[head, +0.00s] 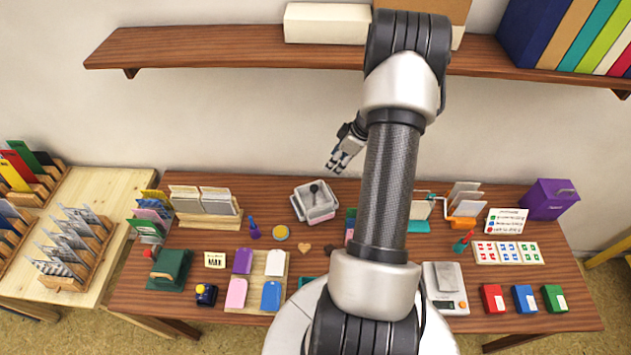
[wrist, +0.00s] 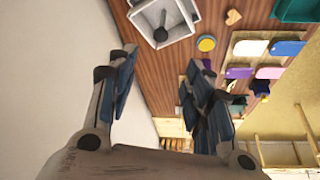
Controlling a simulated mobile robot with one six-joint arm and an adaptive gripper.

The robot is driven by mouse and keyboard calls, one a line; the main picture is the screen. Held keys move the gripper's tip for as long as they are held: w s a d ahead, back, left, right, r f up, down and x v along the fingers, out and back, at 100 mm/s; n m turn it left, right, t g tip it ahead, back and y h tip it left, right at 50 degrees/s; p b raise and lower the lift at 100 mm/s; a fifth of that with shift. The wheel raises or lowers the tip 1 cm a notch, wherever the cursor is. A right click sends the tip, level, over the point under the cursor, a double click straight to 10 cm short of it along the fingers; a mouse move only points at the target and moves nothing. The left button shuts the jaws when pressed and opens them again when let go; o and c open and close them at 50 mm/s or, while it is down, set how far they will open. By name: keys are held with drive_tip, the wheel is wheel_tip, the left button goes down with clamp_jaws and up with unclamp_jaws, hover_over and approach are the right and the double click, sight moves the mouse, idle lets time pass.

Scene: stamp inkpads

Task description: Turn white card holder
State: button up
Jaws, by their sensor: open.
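I cannot tell for sure which thing is the white card holder. A white card stands on a turquoise base (head: 418,226) right of my arm, partly hidden by it. A white card sign with coloured lines (head: 507,222) stands farther right. An orange holder (head: 463,221) with pale cards stands between them. A wooden rack (head: 207,219) with pale cards stands at the back left. My gripper (head: 340,163) is open and empty, in the air near the wall above the table's back edge. Its spread fingers (wrist: 162,88) also show in the wrist view, with nothing between them.
A whitish tray (head: 322,214) with a dark-knobbed thing in it is the nearest object below my gripper. A purple box (head: 549,199), a scale (head: 445,300) and coloured inkpads (head: 525,299) are on the right. A wooden shelf (head: 220,47) runs above. My arm hides the table's middle.

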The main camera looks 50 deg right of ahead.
sight(315, 187)
drive_tip(key=x, duration=1.7)
drive_tip(key=shift+a+f, duration=0.15)
drive_tip(key=shift+f, duration=0.1)
drive_tip(key=shift+c, duration=0.5)
clamp_jaws()
